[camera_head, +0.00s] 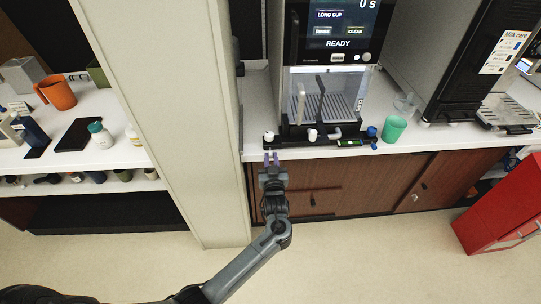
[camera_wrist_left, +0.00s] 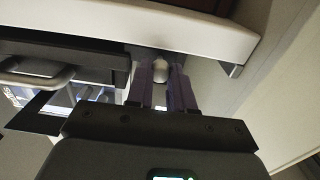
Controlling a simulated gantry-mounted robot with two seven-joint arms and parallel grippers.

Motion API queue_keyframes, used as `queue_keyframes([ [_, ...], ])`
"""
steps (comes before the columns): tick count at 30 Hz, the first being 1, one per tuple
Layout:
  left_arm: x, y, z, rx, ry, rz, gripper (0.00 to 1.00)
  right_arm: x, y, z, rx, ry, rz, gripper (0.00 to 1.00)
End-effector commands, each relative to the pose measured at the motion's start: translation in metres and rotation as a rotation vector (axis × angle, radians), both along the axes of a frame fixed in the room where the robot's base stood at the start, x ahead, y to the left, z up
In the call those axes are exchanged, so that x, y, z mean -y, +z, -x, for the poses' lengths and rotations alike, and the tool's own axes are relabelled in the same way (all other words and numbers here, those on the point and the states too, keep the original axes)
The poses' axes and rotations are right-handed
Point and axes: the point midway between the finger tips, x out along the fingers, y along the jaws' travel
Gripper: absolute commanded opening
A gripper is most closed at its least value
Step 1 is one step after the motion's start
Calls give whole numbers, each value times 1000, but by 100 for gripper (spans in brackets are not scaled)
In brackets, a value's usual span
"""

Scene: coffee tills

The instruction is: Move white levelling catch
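A small white catch (camera_head: 269,135) sits at the front left corner of the coffee machine's black base (camera_head: 300,131), near the counter edge. A second white catch (camera_head: 312,134) stands farther right along the same base. My left gripper (camera_head: 271,157) is just in front of the counter edge, below the left catch in the picture. Its purple fingers are apart. In the left wrist view a rounded white catch (camera_wrist_left: 159,68) shows between the fingertips (camera_wrist_left: 161,72); whether they touch it I cannot tell. My right gripper is not in view.
The coffee machine (camera_head: 331,45) stands behind the catches. Right of them are a blue-topped item (camera_head: 371,131), a green cup (camera_head: 394,128) and a clear glass (camera_head: 405,102). A pale pillar (camera_head: 165,110) rises close to my left arm.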

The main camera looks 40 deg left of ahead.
Motion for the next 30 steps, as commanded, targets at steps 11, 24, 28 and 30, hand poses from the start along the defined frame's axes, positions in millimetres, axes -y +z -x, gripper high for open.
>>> queue_keyframes([
  [11, -1, 0, -1, 0, 0, 0, 0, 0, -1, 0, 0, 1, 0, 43],
  [24, -7, 0, -7, 1, 0, -1, 0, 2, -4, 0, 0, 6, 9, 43],
  [28, -8, 0, -8, -1, 0, -1, 32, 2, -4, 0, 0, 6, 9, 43],
  [30, -8, 0, -8, 0, 0, 0, 43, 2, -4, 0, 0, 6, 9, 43],
])
